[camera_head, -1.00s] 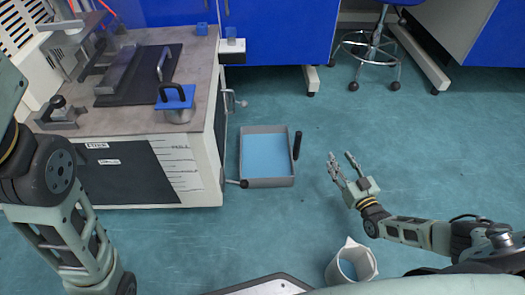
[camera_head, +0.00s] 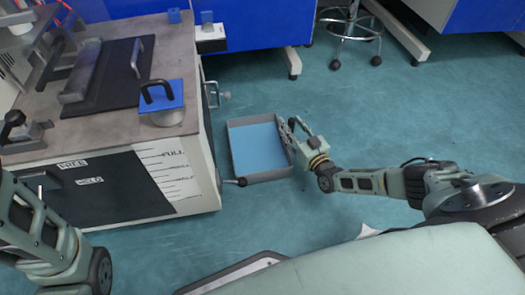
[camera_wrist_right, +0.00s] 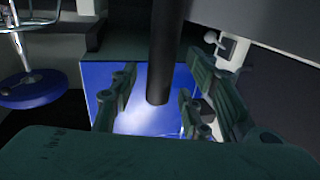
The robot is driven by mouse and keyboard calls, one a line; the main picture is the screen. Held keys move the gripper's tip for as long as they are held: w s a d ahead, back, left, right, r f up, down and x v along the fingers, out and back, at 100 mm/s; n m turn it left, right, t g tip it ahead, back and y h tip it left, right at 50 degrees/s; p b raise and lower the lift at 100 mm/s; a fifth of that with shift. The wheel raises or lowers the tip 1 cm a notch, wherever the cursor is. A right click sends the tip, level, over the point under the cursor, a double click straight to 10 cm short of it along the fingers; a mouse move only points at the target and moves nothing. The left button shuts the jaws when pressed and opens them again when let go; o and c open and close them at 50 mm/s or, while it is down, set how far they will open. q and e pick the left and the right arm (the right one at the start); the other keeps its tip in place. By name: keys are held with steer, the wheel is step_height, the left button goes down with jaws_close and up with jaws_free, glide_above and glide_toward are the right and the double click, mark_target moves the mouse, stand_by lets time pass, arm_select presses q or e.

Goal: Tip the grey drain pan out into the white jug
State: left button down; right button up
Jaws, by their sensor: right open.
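The grey drain pan (camera_head: 268,177) sits low beside the machine bench, with flat blue liquid or lining inside. My right gripper (camera_head: 293,128) is at the pan's right side, where its black handle stood. In the right wrist view the dark upright handle (camera_wrist_right: 158,55) runs between the spread fingers of my right gripper (camera_wrist_right: 157,100); they look open around it, not clamped. A white sliver at the lower middle, probably the white jug (camera_head: 368,231), shows above my body; the rest is hidden. My left gripper is out of view.
The bench (camera_head: 190,40) with a dark press plate stands left of the pan. A dark-knobbed lever (camera_head: 238,182) sticks out by the pan's near left corner. Blue cabinets (camera_head: 260,22) and a stool (camera_head: 350,28) are behind. The floor to the right is clear.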

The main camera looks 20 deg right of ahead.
steer(key=shift+w, duration=0.55)
steer(key=shift+c, duration=0.5)
jaws_close()
